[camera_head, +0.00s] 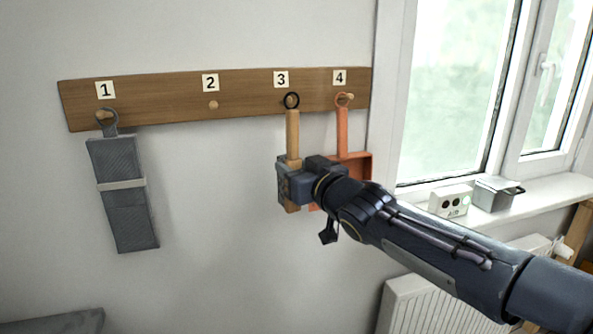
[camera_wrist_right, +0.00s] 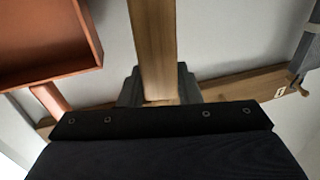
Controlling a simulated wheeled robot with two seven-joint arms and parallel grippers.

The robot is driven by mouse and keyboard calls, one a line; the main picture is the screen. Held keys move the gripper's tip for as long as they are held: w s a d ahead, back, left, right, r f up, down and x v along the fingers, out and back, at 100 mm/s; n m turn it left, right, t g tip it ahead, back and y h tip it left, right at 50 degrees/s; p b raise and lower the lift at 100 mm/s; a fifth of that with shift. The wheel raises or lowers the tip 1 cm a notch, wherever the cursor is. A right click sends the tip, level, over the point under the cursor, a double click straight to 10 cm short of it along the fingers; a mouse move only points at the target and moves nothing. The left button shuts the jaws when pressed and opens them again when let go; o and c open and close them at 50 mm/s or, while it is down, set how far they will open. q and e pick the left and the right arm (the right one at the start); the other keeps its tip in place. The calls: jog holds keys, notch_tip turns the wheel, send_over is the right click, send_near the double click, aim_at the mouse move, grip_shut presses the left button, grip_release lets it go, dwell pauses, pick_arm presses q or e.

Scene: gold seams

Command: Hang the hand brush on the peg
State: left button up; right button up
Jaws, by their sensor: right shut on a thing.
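The hand brush has a pale wooden handle (camera_head: 293,133) with a black ring (camera_head: 291,100) at its top. It is upright in front of the wall, and its lower part is mostly hidden by my right gripper (camera_head: 300,183). The ring overlaps the peg under label 3 on the wooden rail (camera_head: 160,98); I cannot tell whether the peg is through it. In the right wrist view the gripper (camera_wrist_right: 158,92) is shut on the wooden brush (camera_wrist_right: 153,45), a finger on each side. My left gripper is not in view.
A grey hanging item (camera_head: 122,195) is at peg 1. Peg 2 (camera_head: 213,105) is bare. An orange dustpan (camera_head: 343,132) hangs at peg 4, close right of the brush. A window sill (camera_head: 540,200) with small boxes and a radiator (camera_head: 425,305) are at the right.

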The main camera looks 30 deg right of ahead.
jog(key=shift+w+d+f, duration=0.1)
jog(key=shift+w+d, duration=0.15)
jog(key=shift+w, duration=0.65)
jog(key=shift+w+d+f, duration=0.1)
jog(key=shift+w+d, duration=0.1)
jog(key=shift+w, duration=0.65)
jog(key=shift+w+d+f, duration=0.15)
jog(key=shift+w+f, duration=0.25)
jog(key=shift+w, duration=0.3)
jog(key=o, duration=1.1)
jog(key=shift+s, duration=0.1)
